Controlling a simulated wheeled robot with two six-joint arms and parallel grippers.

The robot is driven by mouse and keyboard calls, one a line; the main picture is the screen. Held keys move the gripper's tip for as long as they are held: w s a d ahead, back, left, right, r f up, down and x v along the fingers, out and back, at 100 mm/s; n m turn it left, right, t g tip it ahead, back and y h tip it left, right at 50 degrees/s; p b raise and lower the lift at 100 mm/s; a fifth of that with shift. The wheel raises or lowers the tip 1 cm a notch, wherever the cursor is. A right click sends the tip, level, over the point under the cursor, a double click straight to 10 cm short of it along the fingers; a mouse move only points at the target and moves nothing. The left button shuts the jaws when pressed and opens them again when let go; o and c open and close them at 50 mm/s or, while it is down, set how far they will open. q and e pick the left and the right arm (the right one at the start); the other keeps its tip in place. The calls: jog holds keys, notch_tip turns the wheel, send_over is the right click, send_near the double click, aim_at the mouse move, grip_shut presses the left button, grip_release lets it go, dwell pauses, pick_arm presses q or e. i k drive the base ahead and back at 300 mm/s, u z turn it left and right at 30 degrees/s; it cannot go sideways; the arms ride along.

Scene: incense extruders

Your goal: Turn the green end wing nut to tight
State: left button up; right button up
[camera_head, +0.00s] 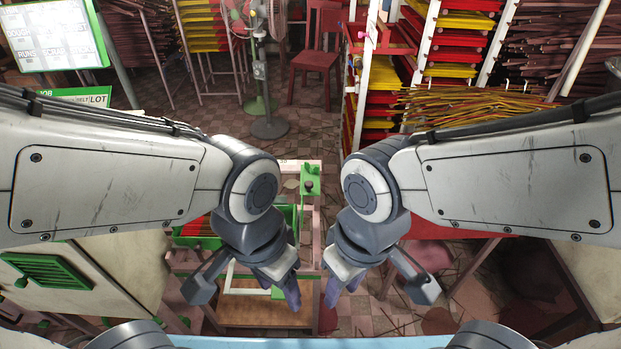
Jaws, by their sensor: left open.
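I cannot make out the green end wing nut for sure. A green block with a dark knob (310,181) sits on a pale frame beyond my grippers, near the middle. Another small green part (277,292) shows low behind my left gripper, partly covered by it. My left gripper (286,292) is open and points down in front of the frame and bench. My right gripper (343,288) hangs to its right, apart from it, and touches nothing that I can see. Its finger gap is unclear. My arms hide much of the bench.
A green tray (191,234) with reddish sticks is at the left of the frame. A wooden shelf (262,314) lies low below it. A cream cabinet with a green vent (48,270) stands at left. A fan (262,75), red chair (316,52) and stick racks are behind.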

aim_at(312, 169)
jog(key=z, duration=0.05)
jog(key=k, duration=1.2)
jog(key=u, duration=0.65)
jog(key=i, duration=1.4)
jog(key=z, duration=0.6)
jog(key=i, duration=0.35)
jog(key=z, duration=0.35)
